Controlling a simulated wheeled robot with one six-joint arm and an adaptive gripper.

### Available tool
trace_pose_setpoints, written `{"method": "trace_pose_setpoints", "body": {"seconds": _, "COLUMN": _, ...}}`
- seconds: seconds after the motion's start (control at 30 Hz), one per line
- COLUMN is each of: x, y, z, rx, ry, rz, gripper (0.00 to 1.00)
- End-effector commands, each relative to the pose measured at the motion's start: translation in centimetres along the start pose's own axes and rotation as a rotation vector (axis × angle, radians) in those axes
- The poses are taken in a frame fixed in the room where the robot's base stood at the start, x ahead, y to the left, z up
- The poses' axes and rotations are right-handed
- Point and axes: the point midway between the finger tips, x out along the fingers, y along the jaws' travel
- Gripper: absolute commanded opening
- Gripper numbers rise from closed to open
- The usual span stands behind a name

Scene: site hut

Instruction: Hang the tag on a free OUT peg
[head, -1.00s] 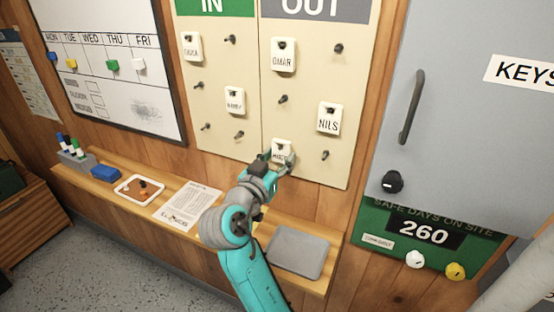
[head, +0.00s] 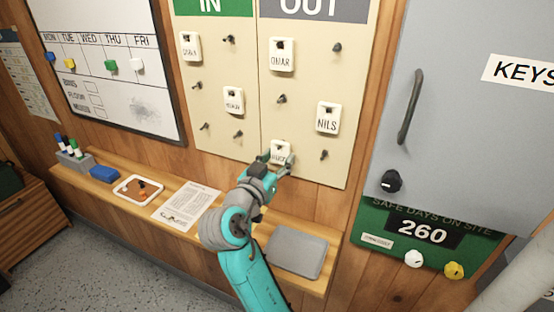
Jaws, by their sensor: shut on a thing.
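My gripper (head: 275,160) is shut on a white name tag (head: 281,148) at the lower left of the OUT half of the peg board (head: 322,90). Its lettering is too small to read surely. The fingers cover the tag's lower part, and I cannot tell whether a peg passes through its hole. In the OUT half, the OMAR tag (head: 282,57) hangs upper left and the NILS tag (head: 327,119) hangs at right. Bare OUT pegs show at upper right (head: 337,48), middle left (head: 281,99) and lower right (head: 324,155).
The IN half holds two tags (head: 191,46) (head: 233,101) and several bare pegs. Below is a wooden shelf (head: 110,190) with a grey tray (head: 296,252), a paper (head: 187,207) and a small white tray (head: 138,189). A grey key cabinet (head: 450,130) stands at right.

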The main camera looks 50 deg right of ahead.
Motion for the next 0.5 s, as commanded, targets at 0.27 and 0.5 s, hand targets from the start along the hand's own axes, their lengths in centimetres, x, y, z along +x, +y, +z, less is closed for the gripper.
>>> {"method": "trace_pose_setpoints", "body": {"seconds": 0.27, "x": 0.00, "y": -0.01, "z": -0.02, "rx": 0.000, "ry": 0.000, "rz": 0.000, "gripper": 0.78}}
{"method": "trace_pose_setpoints", "body": {"seconds": 0.5, "x": 0.00, "y": -0.01, "z": -0.02, "rx": 0.000, "ry": 0.000, "rz": 0.000, "gripper": 0.78}}
